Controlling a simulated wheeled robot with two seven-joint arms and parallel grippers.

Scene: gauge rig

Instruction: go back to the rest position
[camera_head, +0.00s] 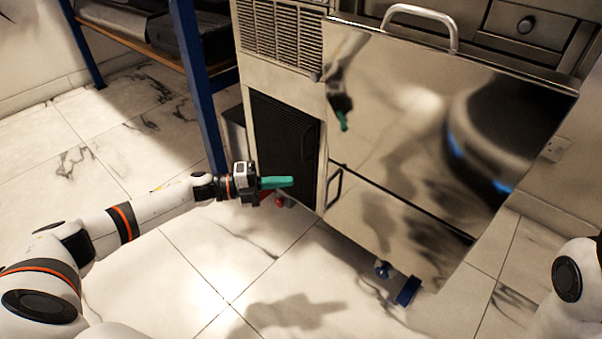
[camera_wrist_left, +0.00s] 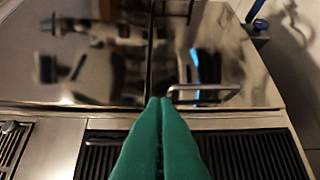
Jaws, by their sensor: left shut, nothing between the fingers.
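My left gripper (camera_head: 277,182) has green fingers. It is shut and empty, in front of the lower left part of a steel cabinet, near a dark vented panel (camera_head: 283,150). In the left wrist view its two green fingers (camera_wrist_left: 161,103) lie together, with cabinet fronts and a metal handle (camera_wrist_left: 203,93) beyond them. I cannot tell from the views whether the fingertips touch the cabinet. Part of my right arm (camera_head: 568,280) shows at the right edge of the head view, but its gripper is out of view.
The steel cabinet has a large shiny panel (camera_head: 400,110) with a bar handle (camera_head: 420,18) on top. It stands on castors, one blue (camera_head: 408,290). A blue-legged shelf (camera_head: 196,75) stands at the back left. The marble-tiled floor (camera_head: 180,265) is clear in front.

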